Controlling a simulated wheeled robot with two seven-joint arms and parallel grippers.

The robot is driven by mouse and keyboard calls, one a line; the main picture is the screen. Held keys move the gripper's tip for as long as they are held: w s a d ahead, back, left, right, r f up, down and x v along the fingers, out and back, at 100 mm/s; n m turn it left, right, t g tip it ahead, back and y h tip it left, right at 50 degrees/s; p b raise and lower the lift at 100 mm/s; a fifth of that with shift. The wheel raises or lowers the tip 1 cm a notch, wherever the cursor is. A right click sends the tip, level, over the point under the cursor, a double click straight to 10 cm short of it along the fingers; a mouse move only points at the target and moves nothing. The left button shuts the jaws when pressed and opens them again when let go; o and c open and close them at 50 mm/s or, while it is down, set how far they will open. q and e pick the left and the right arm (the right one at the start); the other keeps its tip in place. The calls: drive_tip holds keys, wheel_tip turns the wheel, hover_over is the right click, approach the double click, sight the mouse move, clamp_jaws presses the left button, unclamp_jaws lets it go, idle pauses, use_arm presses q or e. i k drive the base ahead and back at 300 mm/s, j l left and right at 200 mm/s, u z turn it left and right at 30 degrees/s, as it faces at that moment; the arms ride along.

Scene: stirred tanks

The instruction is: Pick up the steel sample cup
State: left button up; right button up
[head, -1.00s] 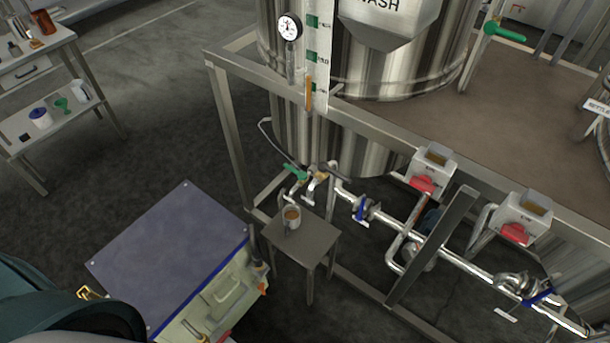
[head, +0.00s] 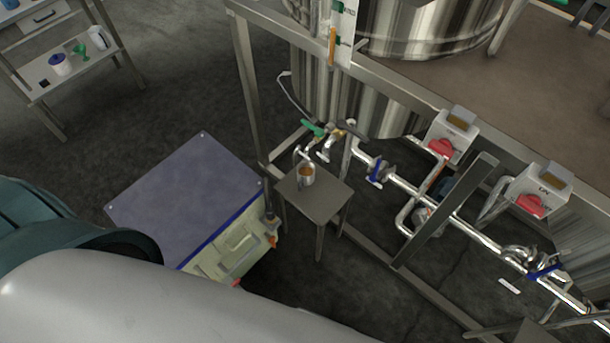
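The steel sample cup (head: 306,176) stands upright on a small grey metal stand (head: 322,205) in the middle of the head view. Brown-orange contents show inside it. A tap with a green handle (head: 313,129) is on the tank just behind and above the cup. Neither of my grippers shows in the view. Parts of my own body fill the lower left, well apart from the cup.
A box with a blue-grey top (head: 185,190) stands left of the stand. A steel frame post (head: 250,90) rises behind it. Pipes with a blue valve handle (head: 376,172) run to the right. A side table (head: 75,68) is at the upper left.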

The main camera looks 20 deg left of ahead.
sight(306, 170)
drive_tip(key=u, duration=1.7)
drive_tip(key=k+l, duration=0.4)
drive_tip(key=k, duration=0.1)
